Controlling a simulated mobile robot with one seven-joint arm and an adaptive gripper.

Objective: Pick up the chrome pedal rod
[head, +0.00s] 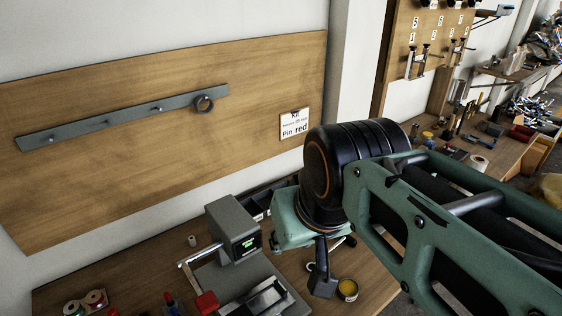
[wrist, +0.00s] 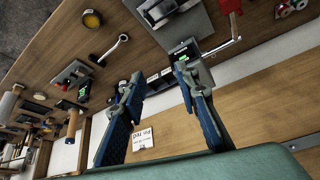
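A short chrome rod (wrist: 109,51) with a rounded end and a dark part lies on the wooden bench in the wrist view; I cannot tell for sure that it is the pedal rod. In the head view its place is mostly hidden behind my gripper (head: 322,283). A bent chrome lever (wrist: 222,47) with a red grip (wrist: 232,8) is at the grey bench device; it also shows in the head view (head: 186,272). In the wrist view my gripper (wrist: 160,86) has its fingers apart and nothing between them. It hangs above the bench, apart from both chrome pieces.
The grey device (head: 231,229) with a green display stands left of my gripper. A yellow-filled tin (head: 348,290) is close by at the right. A dark bin row (head: 256,203) lines the wall.

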